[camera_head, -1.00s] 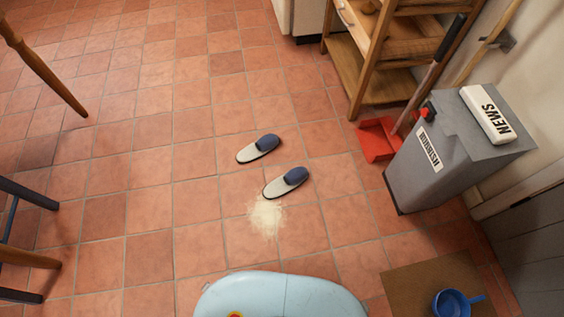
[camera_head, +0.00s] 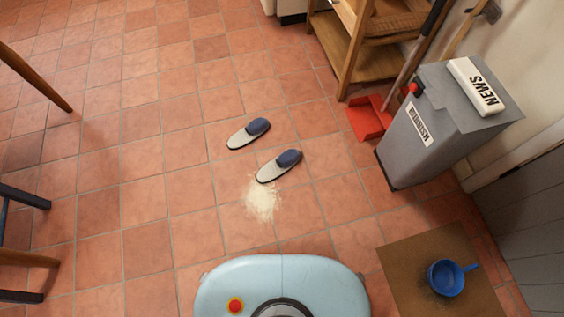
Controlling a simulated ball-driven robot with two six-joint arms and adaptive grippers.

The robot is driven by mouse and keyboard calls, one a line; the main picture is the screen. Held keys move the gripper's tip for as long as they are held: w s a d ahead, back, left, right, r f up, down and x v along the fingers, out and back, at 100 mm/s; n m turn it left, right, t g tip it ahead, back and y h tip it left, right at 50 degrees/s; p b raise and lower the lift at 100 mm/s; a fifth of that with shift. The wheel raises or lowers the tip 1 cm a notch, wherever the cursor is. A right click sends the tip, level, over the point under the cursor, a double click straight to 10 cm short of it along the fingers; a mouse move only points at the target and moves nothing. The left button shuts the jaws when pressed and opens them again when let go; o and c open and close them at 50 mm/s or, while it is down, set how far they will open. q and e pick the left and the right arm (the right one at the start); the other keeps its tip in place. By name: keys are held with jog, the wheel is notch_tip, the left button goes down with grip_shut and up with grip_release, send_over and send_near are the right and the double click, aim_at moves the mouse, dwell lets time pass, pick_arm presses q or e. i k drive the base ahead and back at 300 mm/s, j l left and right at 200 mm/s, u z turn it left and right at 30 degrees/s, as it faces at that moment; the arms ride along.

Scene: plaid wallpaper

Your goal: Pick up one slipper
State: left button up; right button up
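Two slippers with grey soles and blue toe straps lie on the tiled floor near the middle of the head view. The farther slipper (camera_head: 248,134) is a little left of the nearer slipper (camera_head: 278,166). They lie side by side, apart, with their blue ends pointing to the upper right. Neither of my grippers shows in the view.
A pale powder spill (camera_head: 262,199) lies just below the nearer slipper. A grey bin (camera_head: 425,125), red dustpan (camera_head: 368,119) and wooden shelf (camera_head: 350,60) stand at right. A brown mat (camera_head: 405,270) holds a blue pot (camera_head: 446,278). Chair legs (camera_head: 30,75) are at left. Floor is open at centre-left.

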aim_at(274, 169)
jog(key=i+j+z, duration=0.15)
jog(key=z, duration=0.85)
jog(key=i+j+z, duration=0.1)
jog(key=j+z, duration=0.35)
jog(key=j, duration=0.35)
jog(key=j+z, duration=0.45)
jog(key=j, duration=1.05)
jog(key=k+j, duration=0.15)
jog(key=j, duration=0.5)
jog(key=j+z, duration=0.05)
